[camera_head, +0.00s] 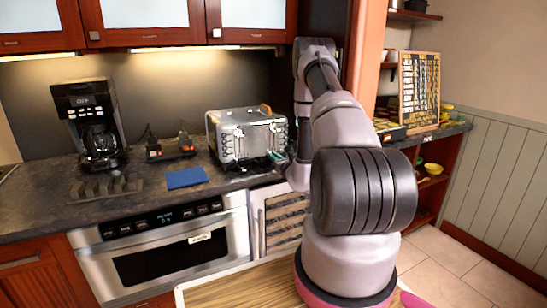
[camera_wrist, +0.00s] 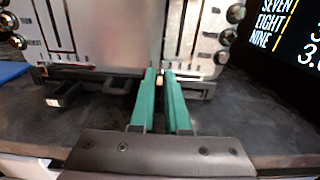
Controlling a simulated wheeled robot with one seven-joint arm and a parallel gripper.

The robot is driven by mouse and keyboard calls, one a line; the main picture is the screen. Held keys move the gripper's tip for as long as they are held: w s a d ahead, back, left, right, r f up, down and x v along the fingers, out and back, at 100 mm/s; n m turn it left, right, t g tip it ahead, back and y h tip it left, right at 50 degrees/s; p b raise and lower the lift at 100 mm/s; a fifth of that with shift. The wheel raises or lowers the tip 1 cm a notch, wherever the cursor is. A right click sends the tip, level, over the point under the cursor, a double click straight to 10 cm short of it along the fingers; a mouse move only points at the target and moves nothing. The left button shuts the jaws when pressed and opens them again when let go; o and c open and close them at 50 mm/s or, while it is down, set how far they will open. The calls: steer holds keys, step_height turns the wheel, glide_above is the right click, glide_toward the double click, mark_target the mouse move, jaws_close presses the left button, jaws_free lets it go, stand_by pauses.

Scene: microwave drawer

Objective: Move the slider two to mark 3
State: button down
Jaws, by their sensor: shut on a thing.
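A silver toaster (camera_head: 245,137) stands on the dark counter, and its front with slots, knobs and small labels fills the upper wrist view (camera_wrist: 100,35). My gripper (camera_wrist: 159,76) has its green fingers at the lower edge of this front, near a vertical slot. The fingers are close together around a small pale slider piece (camera_wrist: 160,83), mostly hidden between the tips. I cannot read any mark beside it. Black levers (camera_wrist: 65,96) stick out to the left of the fingers. In the head view my gripper (camera_head: 276,156) is at the toaster's right front, partly hidden by my arm.
A blue mat (camera_head: 187,178) lies left of the toaster. A coffee maker (camera_head: 90,125) and a dark rack (camera_head: 105,188) stand further left. A microwave drawer (camera_head: 165,250) is below the counter. A dark sign (camera_wrist: 290,35) with number words is at the right.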

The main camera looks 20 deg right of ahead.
steer(key=shift+d, duration=0.75)
steer(key=c, duration=0.9)
jaws_free()
steer(key=shift+a, duration=0.1)
steer(key=s, duration=1)
steer(key=shift+s+d, duration=0.2)
steer(key=shift+s, duration=0.2)
